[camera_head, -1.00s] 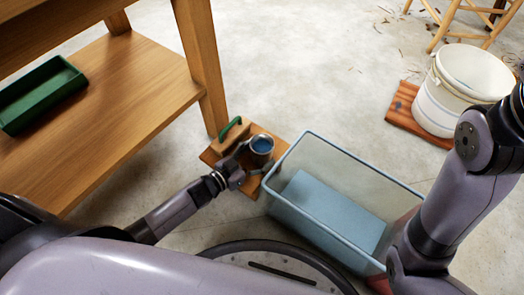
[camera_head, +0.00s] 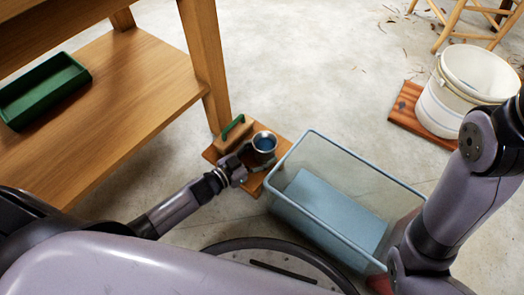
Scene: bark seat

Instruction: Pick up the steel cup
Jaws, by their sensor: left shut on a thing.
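The steel cup (camera_head: 264,143) is a small metal cup with a dark bluish inside. It is upright over a low wooden board (camera_head: 273,178) on the floor, beside the table leg. My left gripper (camera_head: 248,158) reaches in from the lower left and is shut on the cup at its near left side. The fingertips are partly hidden by the gripper body. I cannot tell whether the cup's base touches the board. My right arm shows at the right edge; its gripper is out of view.
A wooden block with a green handle (camera_head: 233,130) stands on the board just left of the cup. A clear bin (camera_head: 310,137) with a blue bottom stands close on the right. A wooden table (camera_head: 150,60) holds a green tray (camera_head: 45,95). A white bucket (camera_head: 440,105) stands at the right.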

